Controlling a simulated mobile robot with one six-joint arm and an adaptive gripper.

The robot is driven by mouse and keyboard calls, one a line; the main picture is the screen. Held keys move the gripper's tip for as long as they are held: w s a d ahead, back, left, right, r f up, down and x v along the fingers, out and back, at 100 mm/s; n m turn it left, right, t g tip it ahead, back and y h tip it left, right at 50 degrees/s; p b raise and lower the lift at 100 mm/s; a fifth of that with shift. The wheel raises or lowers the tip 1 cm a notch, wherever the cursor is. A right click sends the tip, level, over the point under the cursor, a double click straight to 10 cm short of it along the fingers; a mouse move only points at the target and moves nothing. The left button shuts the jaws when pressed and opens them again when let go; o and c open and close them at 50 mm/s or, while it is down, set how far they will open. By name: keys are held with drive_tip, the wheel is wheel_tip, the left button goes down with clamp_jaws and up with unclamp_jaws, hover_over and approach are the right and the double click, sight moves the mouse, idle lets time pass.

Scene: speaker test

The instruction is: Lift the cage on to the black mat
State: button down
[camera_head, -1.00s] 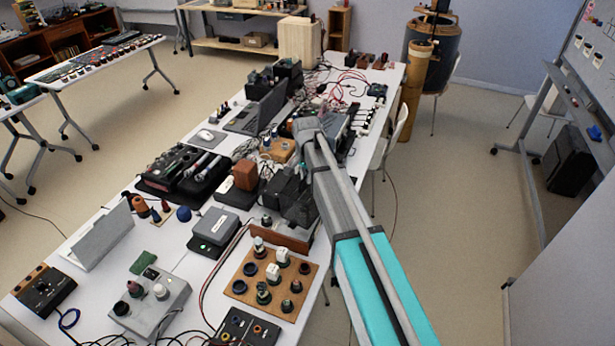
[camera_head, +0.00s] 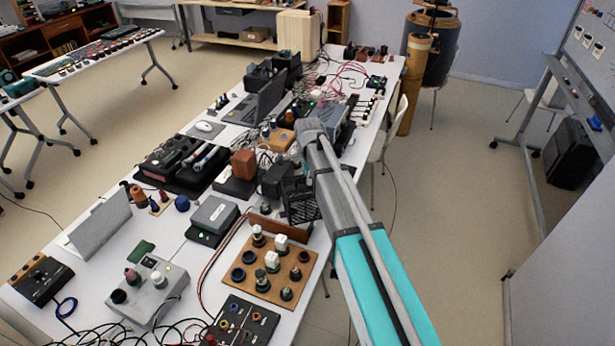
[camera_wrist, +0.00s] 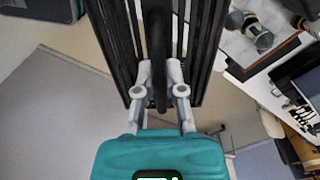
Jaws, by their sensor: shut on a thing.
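The cage (camera_head: 301,199), a dark box with a grid wall, is partly hidden behind my arm near the right edge of the long white table. In the wrist view, its black bars (camera_wrist: 120,50) and black curved handle (camera_wrist: 157,35) fill the upper middle. My gripper (camera_wrist: 160,92) is shut on the handle, with the pale fingers on either side of it. In the head view my arm hides the fingers. I cannot tell for sure which of the dark flat pieces is the black mat, or whether the cage touches the table.
A brown block on a dark base (camera_head: 235,187) stands left of the cage. A wooden strip (camera_head: 277,226) and a wooden board with knobs (camera_head: 270,268) lie nearer. A grey box (camera_head: 213,214) and a laptop (camera_head: 262,105) are on the crowded table. Open floor lies to the right.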

sight(311, 188)
drive_tip(key=f+m, duration=0.1)
drive_tip(key=m, duration=0.1)
drive_tip(key=s+f+m+b, duration=0.1)
drive_tip(key=m, duration=0.1)
drive_tip(key=shift+d, duration=0.2)
drive_tip(key=m, duration=0.1)
drive_tip(key=m+b, duration=0.1)
drive_tip(key=f+m, duration=0.1)
drive_tip(key=shift+s+d, duration=0.15)
drive_tip(key=shift+s, duration=0.1)
drive_tip(key=shift+m+b, duration=0.3)
drive_tip(key=shift+w, duration=0.1)
